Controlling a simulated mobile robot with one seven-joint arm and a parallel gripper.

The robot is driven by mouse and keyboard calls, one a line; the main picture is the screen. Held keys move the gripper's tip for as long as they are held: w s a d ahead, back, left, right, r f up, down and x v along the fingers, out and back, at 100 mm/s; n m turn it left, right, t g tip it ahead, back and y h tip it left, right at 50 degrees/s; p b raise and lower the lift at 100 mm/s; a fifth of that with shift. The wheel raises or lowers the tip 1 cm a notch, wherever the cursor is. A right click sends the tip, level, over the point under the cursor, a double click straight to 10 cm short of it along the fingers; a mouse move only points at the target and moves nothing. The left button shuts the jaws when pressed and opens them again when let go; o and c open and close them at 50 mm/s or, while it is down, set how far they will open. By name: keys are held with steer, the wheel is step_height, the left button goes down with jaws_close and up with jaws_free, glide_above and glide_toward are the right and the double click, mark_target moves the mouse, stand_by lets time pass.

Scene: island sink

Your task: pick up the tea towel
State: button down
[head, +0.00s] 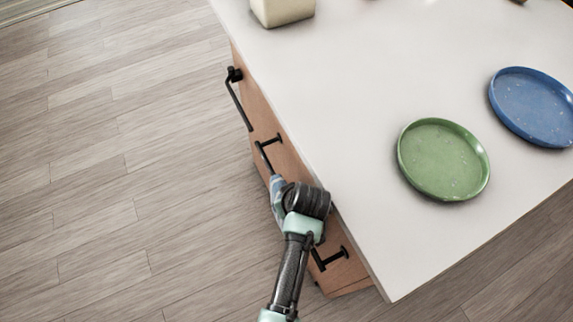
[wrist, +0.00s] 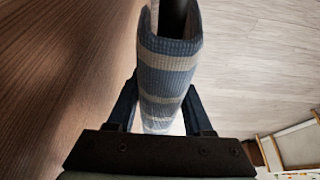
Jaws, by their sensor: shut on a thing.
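The tea towel (wrist: 168,60) is blue with beige stripes. It fills the middle of the wrist view and is folded around a dark bar (wrist: 172,14), its upper edge open around it. My gripper (wrist: 160,105) is shut on the towel, with one dark finger on each side of it. In the head view my arm reaches down beside the drawer fronts of the island, and its wrist hides most of the gripper and towel there.
Black handles (head: 238,100) stick out from the wooden drawer fronts, close to my arm. A white countertop (head: 350,100) carries a green plate (head: 443,160), a blue plate (head: 535,108) and a cream container (head: 284,10). The wood floor (head: 110,170) on the left is clear.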

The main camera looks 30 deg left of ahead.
step_height(320, 180, up, 28)
steer(key=p, duration=0.5)
steer(key=shift+p, duration=0.4)
steer(key=shift+f, duration=0.1)
stand_by(0.6)
